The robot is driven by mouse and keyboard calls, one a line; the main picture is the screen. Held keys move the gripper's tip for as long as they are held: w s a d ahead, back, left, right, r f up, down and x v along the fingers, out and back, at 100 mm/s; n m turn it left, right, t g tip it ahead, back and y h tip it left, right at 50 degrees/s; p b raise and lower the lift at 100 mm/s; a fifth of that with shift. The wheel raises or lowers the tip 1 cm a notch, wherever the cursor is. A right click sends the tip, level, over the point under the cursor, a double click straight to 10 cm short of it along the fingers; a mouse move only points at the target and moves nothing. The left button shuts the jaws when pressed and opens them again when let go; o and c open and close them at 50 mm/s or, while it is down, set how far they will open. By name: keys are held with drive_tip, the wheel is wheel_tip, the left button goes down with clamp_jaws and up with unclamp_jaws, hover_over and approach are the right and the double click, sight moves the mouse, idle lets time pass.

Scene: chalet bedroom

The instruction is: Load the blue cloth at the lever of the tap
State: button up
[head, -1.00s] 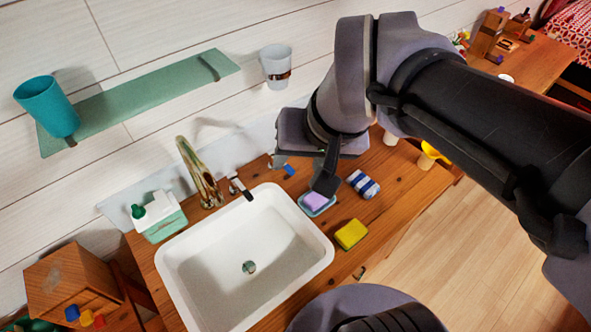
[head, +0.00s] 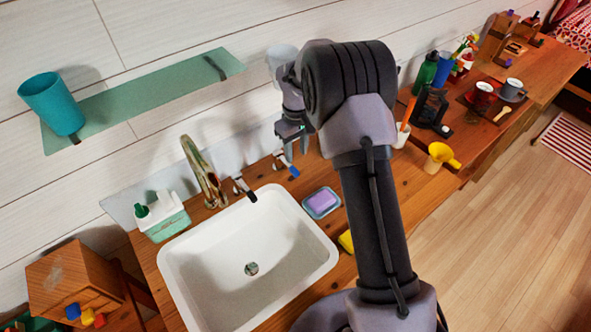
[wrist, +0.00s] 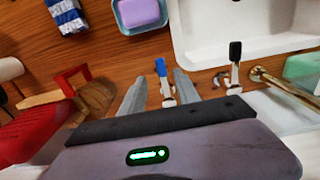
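The tap (head: 201,172) is a curved brass-coloured spout behind the white sink. A black-tipped lever (head: 246,189) stands beside it, and a blue-tipped lever (head: 291,169) stands further right. Both levers also show in the wrist view, the black-tipped one (wrist: 235,62) and the blue-tipped one (wrist: 162,72). My gripper (head: 292,143) is open and empty near the wall. In the wrist view, the blue-tipped lever lies between its spread fingers (wrist: 160,92); contact cannot be told. A folded blue-and-white striped cloth (wrist: 67,14) lies on the counter; my arm hides it in the head view.
The white sink (head: 185,290) is empty. Purple soap in a blue dish (head: 322,202) sits beside it, and a yellow sponge (head: 347,241) is partly hidden by my arm.

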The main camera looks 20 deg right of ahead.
sight(296, 172)
wheel_tip(296, 172, down, 9)
drive_tip(key=shift+r+b, duration=0.2)
drive_tip(key=shift+b, duration=0.5)
clamp_jaws()
drive_tip(key=shift+r, duration=0.1)
idle(0.7)
